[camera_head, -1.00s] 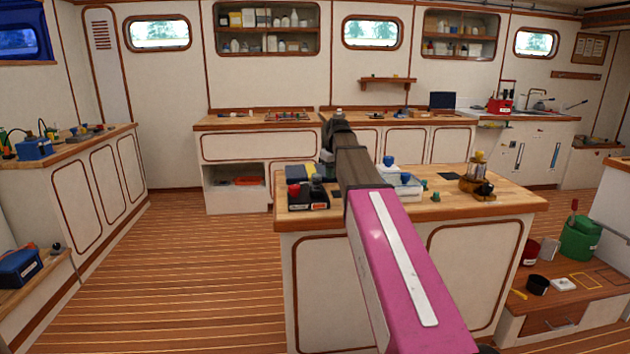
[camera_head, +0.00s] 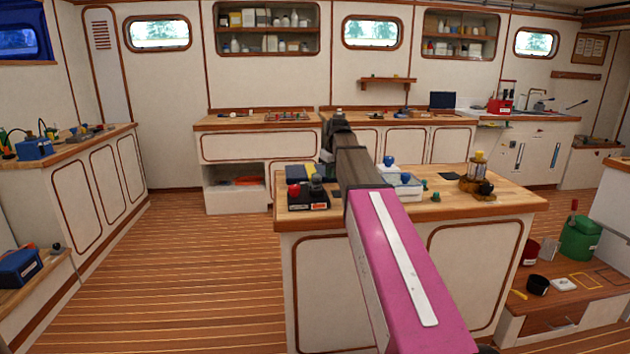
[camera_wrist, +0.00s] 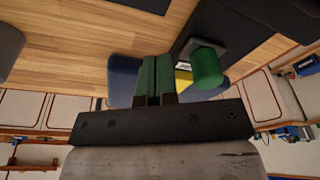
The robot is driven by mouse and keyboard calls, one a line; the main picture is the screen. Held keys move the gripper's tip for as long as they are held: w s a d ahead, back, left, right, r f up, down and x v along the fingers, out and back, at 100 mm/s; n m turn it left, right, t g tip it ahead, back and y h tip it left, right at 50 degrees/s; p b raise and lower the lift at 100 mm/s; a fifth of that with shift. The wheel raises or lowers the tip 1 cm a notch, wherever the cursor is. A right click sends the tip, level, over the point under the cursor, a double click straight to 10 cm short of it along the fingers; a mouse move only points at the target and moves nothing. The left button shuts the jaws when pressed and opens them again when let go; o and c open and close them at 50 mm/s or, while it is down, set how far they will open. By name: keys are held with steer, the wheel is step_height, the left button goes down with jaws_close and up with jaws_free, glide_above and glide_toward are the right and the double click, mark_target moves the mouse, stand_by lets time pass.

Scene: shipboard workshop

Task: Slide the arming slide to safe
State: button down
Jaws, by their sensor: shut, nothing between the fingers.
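A green cylindrical knob (camera_wrist: 207,67) shows in the wrist view on a small dark grey block, on a dark panel (camera_wrist: 235,28). A yellow label (camera_wrist: 183,77) lies beside it, mostly covered; its writing is not readable. I cannot tell for sure that this knob is the arming slide. My gripper (camera_wrist: 156,62) is shut and empty, with its greenish fingers just left of the knob in the picture. I cannot tell whether they touch it.
The island bench top (camera_head: 440,208) also holds a black box (camera_head: 308,202) with a red knob, a white box with a blue knob (camera_head: 389,160), and a brass device (camera_head: 476,180). Bare wood shows at the bench's front right.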

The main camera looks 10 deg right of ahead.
steer(key=shift+a, duration=3.25)
steer(key=shift+d, duration=0.75)
steer(key=shift+r, duration=0.15)
steer(key=shift+r, duration=3.35)
